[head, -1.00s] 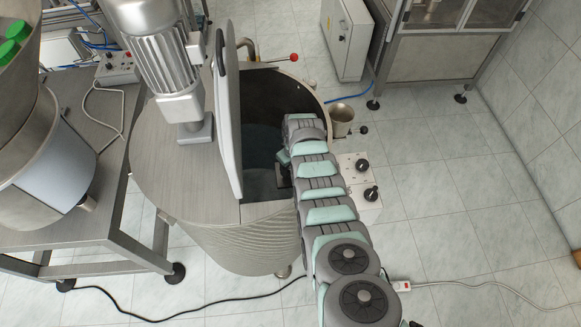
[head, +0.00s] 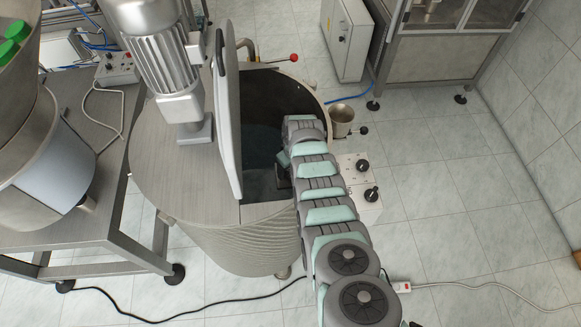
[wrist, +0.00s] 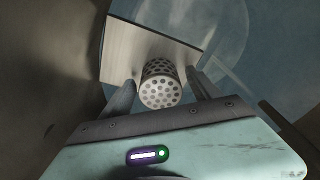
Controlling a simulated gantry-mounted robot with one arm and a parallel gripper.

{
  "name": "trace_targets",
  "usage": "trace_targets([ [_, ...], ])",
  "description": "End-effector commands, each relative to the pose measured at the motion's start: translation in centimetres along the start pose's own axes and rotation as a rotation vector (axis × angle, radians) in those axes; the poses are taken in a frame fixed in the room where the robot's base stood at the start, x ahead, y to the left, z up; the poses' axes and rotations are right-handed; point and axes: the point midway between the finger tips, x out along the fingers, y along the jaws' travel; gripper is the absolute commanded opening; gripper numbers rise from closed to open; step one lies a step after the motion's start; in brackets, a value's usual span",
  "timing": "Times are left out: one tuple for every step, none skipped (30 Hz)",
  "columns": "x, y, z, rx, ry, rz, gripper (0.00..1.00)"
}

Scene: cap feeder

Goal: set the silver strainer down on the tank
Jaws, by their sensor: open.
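The silver strainer (wrist: 160,85) is a short perforated metal cylinder in the wrist view. It sits between the fingers of my gripper (wrist: 161,77), with a narrow gap on each side. The gripper is open. Behind the strainer is a flat pale metal plate (wrist: 130,50); I cannot tell whether the strainer rests on it. In the head view the tank (head: 240,235) is a large round steel vessel with its hatch open. My arm reaches down into the opening, and my gripper (head: 284,176) is mostly hidden there. The strainer is not visible in the head view.
The raised lid (head: 228,125) stands upright left of the opening. A motor (head: 160,60) stands on the tank's top. A small metal cup (head: 341,118) and a control box (head: 362,190) sit at the tank's right. The floor at right is open.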

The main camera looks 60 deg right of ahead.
Motion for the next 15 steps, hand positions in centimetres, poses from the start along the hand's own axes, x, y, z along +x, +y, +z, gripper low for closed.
trace_targets([
  [-0.5,0.0,-0.1,0.0,0.0,0.0,0.71],
  [-0.5,0.0,-0.1,0.0,0.001,0.001,0.71],
  [-0.7,0.1,-0.2,0.0,0.003,0.002,0.71],
  [-0.9,0.1,-0.2,0.0,0.005,0.003,0.71],
  [-1.2,0.1,-0.3,0.001,0.006,0.004,0.71],
  [-1.5,0.1,-0.3,0.001,0.005,0.003,0.71],
  [-1.8,0.1,-0.2,0.001,0.003,0.001,0.71],
  [-2.0,0.1,-0.2,0.001,0.003,0.001,0.71],
  [-2.5,0.1,-0.3,0.001,0.006,0.003,0.71],
  [-2.8,0.1,-0.3,0.0,0.007,0.003,0.71],
  [-3.0,0.0,-0.2,0.0,0.004,0.001,0.71],
  [-3.4,-0.1,-0.1,-0.001,0.001,0.0,0.71],
  [-3.8,0.0,-0.1,-0.001,0.004,0.002,0.71],
  [-4.2,0.1,-0.3,0.0,0.006,0.003,0.71],
  [-4.7,0.1,-0.2,0.0,0.005,0.003,0.71],
])
